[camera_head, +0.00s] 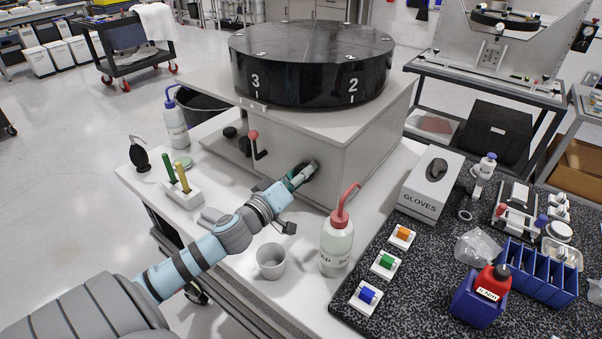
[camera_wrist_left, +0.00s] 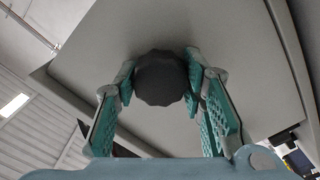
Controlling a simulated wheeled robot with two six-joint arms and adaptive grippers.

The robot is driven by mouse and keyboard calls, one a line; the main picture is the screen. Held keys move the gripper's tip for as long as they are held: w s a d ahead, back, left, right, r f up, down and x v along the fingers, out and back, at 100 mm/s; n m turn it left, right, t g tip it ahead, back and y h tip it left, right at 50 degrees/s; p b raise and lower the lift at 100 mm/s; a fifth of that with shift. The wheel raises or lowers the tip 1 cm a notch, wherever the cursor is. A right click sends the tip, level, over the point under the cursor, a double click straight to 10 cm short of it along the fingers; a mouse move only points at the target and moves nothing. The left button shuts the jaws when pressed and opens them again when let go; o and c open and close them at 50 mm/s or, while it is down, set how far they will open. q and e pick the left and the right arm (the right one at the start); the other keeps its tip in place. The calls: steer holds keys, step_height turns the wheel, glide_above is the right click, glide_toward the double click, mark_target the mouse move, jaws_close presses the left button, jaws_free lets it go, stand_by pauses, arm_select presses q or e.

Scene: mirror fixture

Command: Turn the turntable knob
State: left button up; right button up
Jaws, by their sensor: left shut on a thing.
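The turntable (camera_head: 312,62) is a large black disc with white numbers 3 and 2 on its rim. It sits on a grey box (camera_head: 345,160) on a white table. The dark round knob (camera_wrist_left: 161,78) is on the box's front face and has a scalloped edge. My left gripper (camera_head: 301,174) reaches the front face at the knob, which it mostly hides in the head view. In the left wrist view the teal fingers of the left gripper (camera_wrist_left: 162,82) are shut on the knob, one on each side. My right gripper is not in view.
A red-handled lever (camera_head: 256,146) is left of the knob. A red-topped bottle (camera_head: 337,240) and a grey cup (camera_head: 271,261) stand near my left arm. A holder with green and yellow handles (camera_head: 182,196) is at the left. A speckled mat (camera_head: 420,290) at the right is crowded.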

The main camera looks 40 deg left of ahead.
arm_select(q)
steer(key=m+p, duration=0.1)
steer(key=m, duration=0.4)
steer(key=shift+m, duration=0.3)
steer(key=m+p, duration=0.1)
steer(key=m, duration=0.5)
steer(key=m+p, duration=0.1)
steer(key=m, duration=0.4)
steer(key=shift+m, duration=0.4)
steer(key=m+p, duration=0.1)
steer(key=m, duration=0.5)
steer(key=m+p, duration=0.1)
steer(key=m, duration=0.5)
steer(key=shift+m, duration=0.3)
steer(key=m, duration=0.6)
steer(key=shift+p, duration=0.4)
steer(key=m, duration=0.6)
steer(key=shift+m+p, duration=0.35)
steer(key=shift+m, duration=0.05)
steer(key=m, duration=0.5)
steer(key=shift+m, duration=0.3)
